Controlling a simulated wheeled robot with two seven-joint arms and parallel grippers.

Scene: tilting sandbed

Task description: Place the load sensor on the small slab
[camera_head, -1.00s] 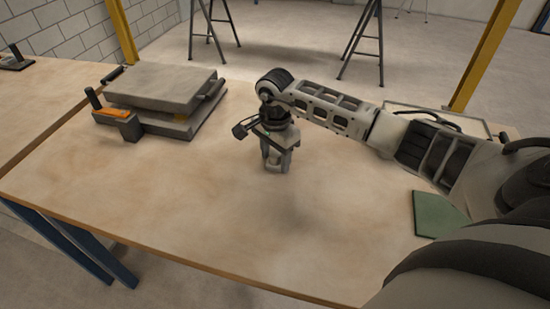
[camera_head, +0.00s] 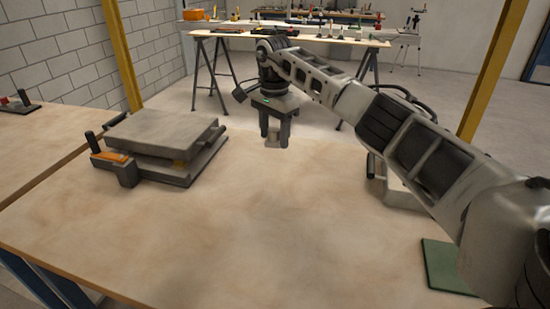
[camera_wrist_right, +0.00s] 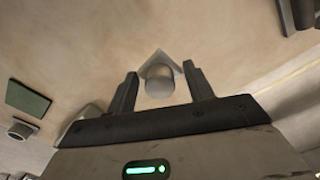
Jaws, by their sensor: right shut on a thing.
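My right gripper (camera_head: 275,136) points down over the far middle of the table. It is shut on a small grey piece (camera_head: 273,141), which I take to be the load sensor. In the right wrist view a grey rounded cylinder (camera_wrist_right: 160,82) with a pale pointed plate (camera_wrist_right: 159,56) behind it shows between the two fingers (camera_wrist_right: 160,88). The lower part of the piece is hard to make out. A grey slab (camera_head: 160,128) lies on top of a stack at the left, to the left of my gripper. I cannot tell which thing is the small slab. My left gripper is not in view.
An orange-handled block (camera_head: 117,170) stands at the stack's front left corner. A green plate (camera_head: 448,265) lies at the right. A pale box-like thing (camera_head: 396,192) is partly behind my right arm. The table's middle and front are clear. Another bench (camera_head: 300,32) stands beyond.

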